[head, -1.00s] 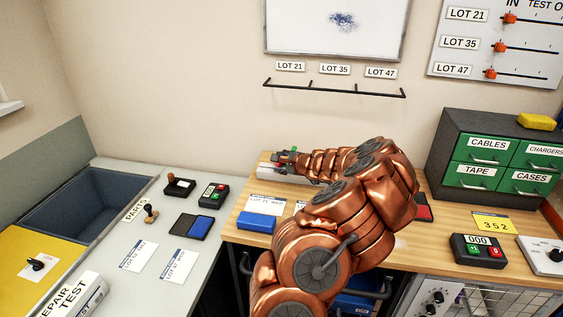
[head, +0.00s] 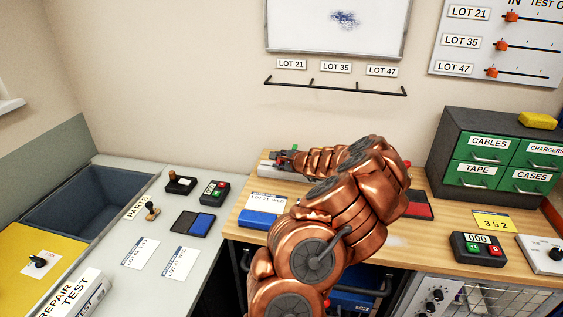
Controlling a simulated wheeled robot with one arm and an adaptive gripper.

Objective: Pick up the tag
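A white tag reading LOT 21 (head: 265,200) lies on the wooden bench top (head: 445,222), just behind a blue block (head: 260,219). Two more white tags lie on the grey table: one at left (head: 140,252) and one at right (head: 181,263). My gripper (head: 282,158) is low over the back of the bench, beyond the LOT 21 tag and apart from it. It is small, dark and partly covered by my copper arm. I cannot see whether its fingers are open or shut.
A pale flat object (head: 268,172) is by my gripper. A hook rail (head: 335,90) is on the wall. A green drawer cabinet (head: 452,130) stands at right.

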